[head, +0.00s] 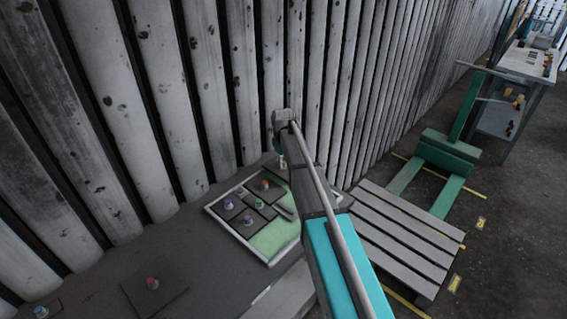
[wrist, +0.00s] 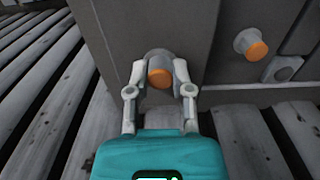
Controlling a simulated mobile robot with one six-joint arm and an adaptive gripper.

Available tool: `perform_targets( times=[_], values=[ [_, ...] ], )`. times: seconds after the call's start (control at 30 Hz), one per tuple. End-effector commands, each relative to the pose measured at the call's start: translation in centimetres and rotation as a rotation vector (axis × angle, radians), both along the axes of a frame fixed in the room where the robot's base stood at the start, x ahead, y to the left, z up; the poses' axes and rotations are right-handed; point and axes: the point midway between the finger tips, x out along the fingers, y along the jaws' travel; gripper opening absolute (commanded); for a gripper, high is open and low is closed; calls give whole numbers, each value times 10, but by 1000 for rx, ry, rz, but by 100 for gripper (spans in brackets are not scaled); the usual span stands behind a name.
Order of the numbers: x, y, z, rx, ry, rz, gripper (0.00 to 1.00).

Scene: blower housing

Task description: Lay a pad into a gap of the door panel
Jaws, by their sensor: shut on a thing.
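The door panel (head: 211,209) is a light-framed tray on the dark bench, left of my arm. Several dark pads with coloured knobs lie in it, among them one with an orange knob (head: 265,184). A bare green area (head: 272,241) shows at its front right. My gripper (wrist: 160,68) is shut on the orange-topped knob (wrist: 160,78) of a dark grey pad (wrist: 120,35). In the head view my gripper (head: 282,160) hangs at the panel's back right corner, partly hidden. I cannot tell whether the held pad touches the panel.
A slatted wall (head: 165,110) rises close behind the panel. A wooden pallet (head: 395,235) and green pallet truck (head: 446,152) stand right.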

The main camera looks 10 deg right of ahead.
Motion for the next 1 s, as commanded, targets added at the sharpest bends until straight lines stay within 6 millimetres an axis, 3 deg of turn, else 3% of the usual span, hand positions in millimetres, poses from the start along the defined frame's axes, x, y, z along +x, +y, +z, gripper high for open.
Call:
perform_targets(
  times=[0.53,0.9,1.0],
  values=[
    [0,0,30,0,0,0,0],
    [0,1,7,0,0,1,0],
    [0,1,9,0,0,1,0]
  ],
)
